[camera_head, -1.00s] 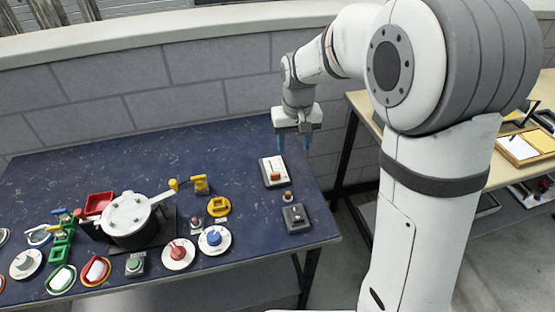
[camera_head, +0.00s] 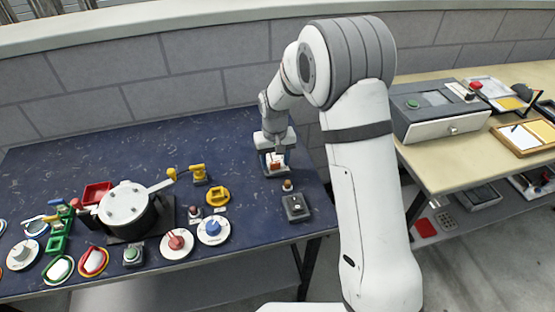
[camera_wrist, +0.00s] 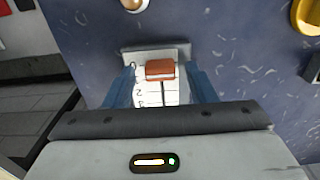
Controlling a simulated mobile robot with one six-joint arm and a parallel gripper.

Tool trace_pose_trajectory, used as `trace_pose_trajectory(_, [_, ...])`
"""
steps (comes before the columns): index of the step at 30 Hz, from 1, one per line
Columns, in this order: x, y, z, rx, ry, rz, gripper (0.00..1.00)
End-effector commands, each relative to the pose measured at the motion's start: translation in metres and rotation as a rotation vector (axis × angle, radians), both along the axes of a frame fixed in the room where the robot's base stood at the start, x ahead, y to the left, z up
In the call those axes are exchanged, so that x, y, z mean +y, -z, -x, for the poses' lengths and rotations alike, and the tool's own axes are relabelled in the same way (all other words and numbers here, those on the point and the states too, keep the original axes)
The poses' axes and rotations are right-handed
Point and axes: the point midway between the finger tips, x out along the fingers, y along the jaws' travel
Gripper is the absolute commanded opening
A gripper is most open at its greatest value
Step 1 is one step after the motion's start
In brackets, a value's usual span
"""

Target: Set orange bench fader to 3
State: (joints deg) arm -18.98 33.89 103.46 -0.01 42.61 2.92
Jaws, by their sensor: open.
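The orange fader knob (camera_wrist: 160,69) stands on a white scale plate (camera_wrist: 145,97) with a slot and printed numbers, seen in the wrist view. The fader base (camera_head: 277,171) lies on the right part of the blue bench, with the orange knob (camera_head: 275,164) partly behind my gripper in the head view. My gripper (camera_wrist: 162,78) is open, with one blue finger on each side of the knob and a visible gap to each. In the head view my gripper (camera_head: 274,158) is low over the fader. Which number the knob points to cannot be read.
A grey switch box (camera_head: 296,207) and a small orange-topped button (camera_head: 287,186) sit just in front of the fader. A yellow ring dial (camera_head: 217,195), a blue knob (camera_head: 212,230) and a pot (camera_head: 128,210) stand to the left. The bench behind is clear.

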Motion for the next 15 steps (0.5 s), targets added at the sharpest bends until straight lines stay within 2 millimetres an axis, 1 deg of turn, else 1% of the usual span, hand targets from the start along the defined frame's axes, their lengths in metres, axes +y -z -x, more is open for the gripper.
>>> trace_pose_trajectory(8, [-0.0002, 0.0020, 0.0002, 0.000, 0.000, 0.000, 0.51])
trace_pose_trajectory(15, [-0.0001, 0.0017, 0.0001, 0.000, 0.000, 0.000, 0.31])
